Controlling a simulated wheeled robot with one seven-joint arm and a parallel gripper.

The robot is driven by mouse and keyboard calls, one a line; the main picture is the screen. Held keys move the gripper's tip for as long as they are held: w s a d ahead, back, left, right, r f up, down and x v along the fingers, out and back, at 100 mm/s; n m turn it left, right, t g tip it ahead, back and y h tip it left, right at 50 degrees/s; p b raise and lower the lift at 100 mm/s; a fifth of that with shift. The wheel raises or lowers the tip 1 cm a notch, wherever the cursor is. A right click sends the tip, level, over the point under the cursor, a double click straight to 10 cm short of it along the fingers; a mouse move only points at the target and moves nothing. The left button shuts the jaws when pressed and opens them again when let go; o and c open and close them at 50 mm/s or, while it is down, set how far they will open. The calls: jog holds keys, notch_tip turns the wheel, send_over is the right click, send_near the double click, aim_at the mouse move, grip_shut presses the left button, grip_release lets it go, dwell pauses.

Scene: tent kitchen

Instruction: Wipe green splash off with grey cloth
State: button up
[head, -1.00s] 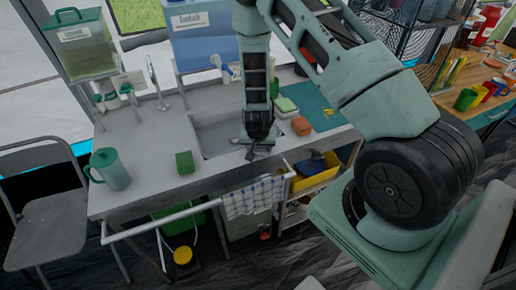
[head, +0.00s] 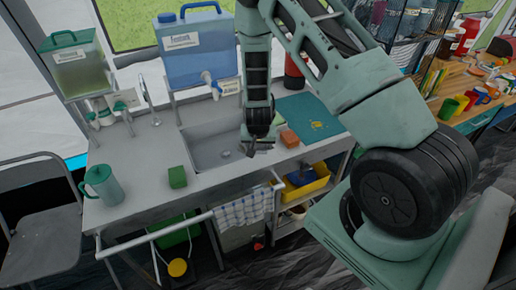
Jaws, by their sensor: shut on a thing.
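My gripper (head: 256,149) points down at the right front corner of the sink (head: 207,157), left of an orange sponge (head: 289,138). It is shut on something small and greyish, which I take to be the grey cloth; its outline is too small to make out. I cannot make out a green splash on the counter. A teal board (head: 318,126) with a small yellow patch lies to the right of the gripper.
A green sponge (head: 177,177) and a teal jug (head: 103,186) stand left of the sink. A blue water container (head: 195,48) with a tap stands behind it. A checked towel (head: 246,208) hangs on the front rail. The counter's left part is mostly clear.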

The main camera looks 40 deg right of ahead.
jog(key=shift+r+p, duration=0.6)
jog(key=shift+r, duration=0.65)
